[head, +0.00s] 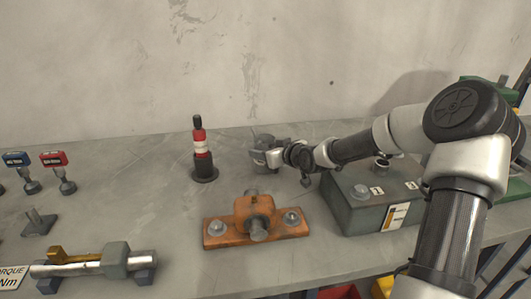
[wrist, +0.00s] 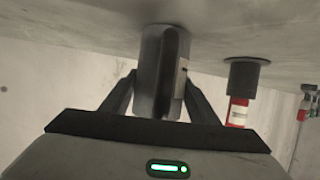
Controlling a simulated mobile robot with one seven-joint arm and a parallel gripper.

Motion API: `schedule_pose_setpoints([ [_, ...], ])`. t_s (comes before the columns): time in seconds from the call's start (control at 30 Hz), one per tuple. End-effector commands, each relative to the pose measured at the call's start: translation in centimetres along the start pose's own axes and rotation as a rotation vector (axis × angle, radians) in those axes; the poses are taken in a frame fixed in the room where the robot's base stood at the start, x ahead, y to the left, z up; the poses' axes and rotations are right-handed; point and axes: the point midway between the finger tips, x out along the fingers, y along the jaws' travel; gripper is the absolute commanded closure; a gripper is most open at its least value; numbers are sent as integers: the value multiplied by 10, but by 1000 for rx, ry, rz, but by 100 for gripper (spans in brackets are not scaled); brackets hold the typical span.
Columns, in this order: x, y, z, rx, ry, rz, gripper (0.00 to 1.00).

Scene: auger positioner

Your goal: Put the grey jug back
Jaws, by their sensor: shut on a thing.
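The grey jug (head: 262,155) is at the back of the bench, right of the red and black bottle-shaped item. In the wrist view the jug (wrist: 158,70) stands between my two fingers, its base close to or on the bench surface; I cannot tell whether it touches. My gripper (head: 279,156) is shut on the jug from the right in the head view, and the gripper (wrist: 160,85) has one finger on each side of it. The jug looks upright. My gripper partly hides it in the head view.
An orange bracket (head: 240,228) lies in front. A grey-green box (head: 360,205) sits right, under my arm. The wall (head: 290,60) is close behind.

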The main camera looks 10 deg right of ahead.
Motion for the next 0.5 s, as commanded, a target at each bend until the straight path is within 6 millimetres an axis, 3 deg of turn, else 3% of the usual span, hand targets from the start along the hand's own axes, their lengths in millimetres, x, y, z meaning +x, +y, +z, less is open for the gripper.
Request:
schedule_pose_setpoints([
  [0.3,1,0,1,-2,4,1,80],
  [0.33,1,0,3,-1,1,1,44],
  [0.43,1,0,2,-1,1,1,27],
  [0.5,1,0,2,-1,1,1,27],
])
